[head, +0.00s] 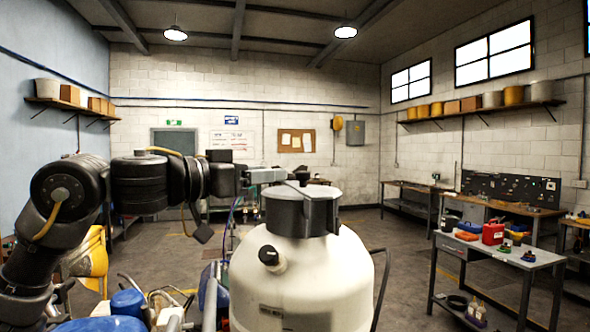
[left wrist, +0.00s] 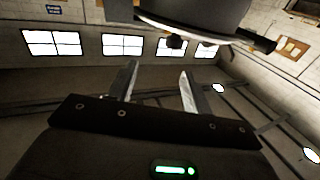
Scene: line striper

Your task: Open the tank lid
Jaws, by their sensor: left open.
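The white tank (head: 300,275) stands upright in front of me in the head view. Its round dark grey lid (head: 285,212) sits level on the neck, closed, with a tab on its side. My left gripper (head: 298,178) is at the far upper edge of the lid, partly hidden behind it. In the left wrist view the open, empty fingers (left wrist: 158,72) point toward the dark lid (left wrist: 205,12), with a visible gap. A dark tab (left wrist: 258,40) sticks out from the lid there. My right gripper is in neither view.
A black knob (head: 268,255) sits on the tank's shoulder. A dark hose or handle (head: 385,285) curves at its right. A grey workbench (head: 500,255) with a red can (head: 493,233) stands at the right. The floor between is clear.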

